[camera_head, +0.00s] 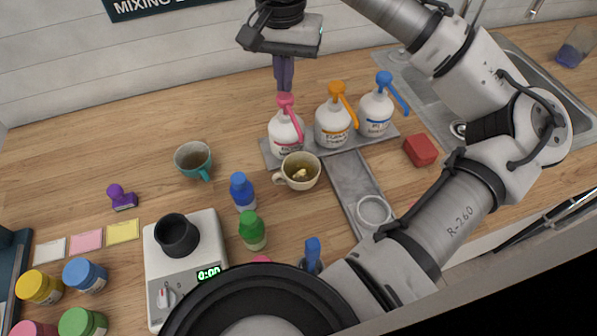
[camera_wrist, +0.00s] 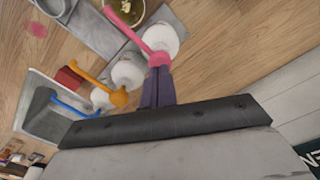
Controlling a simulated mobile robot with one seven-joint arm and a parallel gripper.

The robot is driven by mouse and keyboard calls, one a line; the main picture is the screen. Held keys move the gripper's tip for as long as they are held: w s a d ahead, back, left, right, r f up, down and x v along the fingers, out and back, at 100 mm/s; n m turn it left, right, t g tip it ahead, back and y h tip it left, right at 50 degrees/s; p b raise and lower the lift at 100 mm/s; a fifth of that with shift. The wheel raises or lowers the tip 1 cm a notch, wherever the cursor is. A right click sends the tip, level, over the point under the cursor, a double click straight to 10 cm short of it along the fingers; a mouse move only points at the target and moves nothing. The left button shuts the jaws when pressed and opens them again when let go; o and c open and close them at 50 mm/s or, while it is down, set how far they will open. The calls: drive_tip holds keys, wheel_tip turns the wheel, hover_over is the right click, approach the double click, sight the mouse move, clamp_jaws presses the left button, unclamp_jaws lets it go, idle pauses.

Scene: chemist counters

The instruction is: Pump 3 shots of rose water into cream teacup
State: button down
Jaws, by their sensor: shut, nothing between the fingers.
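The bottle with the pink pump (camera_head: 285,138) stands leftmost of three white pump bottles; its pink-edged label is too small to read surely. Its pink head also shows in the wrist view (camera_wrist: 159,59). The cream teacup (camera_head: 316,178) stands in front of it, beneath the end of the pink spout, with dark contents and a pale yellowish bit inside. The teacup is partly cut off in the wrist view (camera_wrist: 141,15). My gripper (camera_head: 284,88) is shut and empty, pointing down right over the pink pump head. In the wrist view its fingertips (camera_wrist: 159,76) overlap the head; contact cannot be told.
Orange-pump (camera_head: 333,128) and blue-pump (camera_head: 376,113) bottles stand to the right on the grey tray (camera_head: 350,172). A teal cup (camera_head: 194,163), blue bottle (camera_head: 242,193) and green bottle (camera_head: 252,232) stand left of the teacup. A red block (camera_head: 420,150) lies right. A scale (camera_head: 205,245) stands front left.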

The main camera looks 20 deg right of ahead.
drive_tip(key=shift+f+b, duration=0.55)
drive_tip(key=shift+f, duration=0.8)
drive_tip(key=shift+r+p, duration=1.4)
drive_tip(key=shift+r, duration=0.1)
wheel_tip(320, 180, up, 5)
drive_tip(key=p, duration=0.4)
drive_tip(key=shift+f, duration=0.2)
drive_tip(key=shift+r+p, duration=0.45)
drive_tip(key=shift+r, duration=0.25)
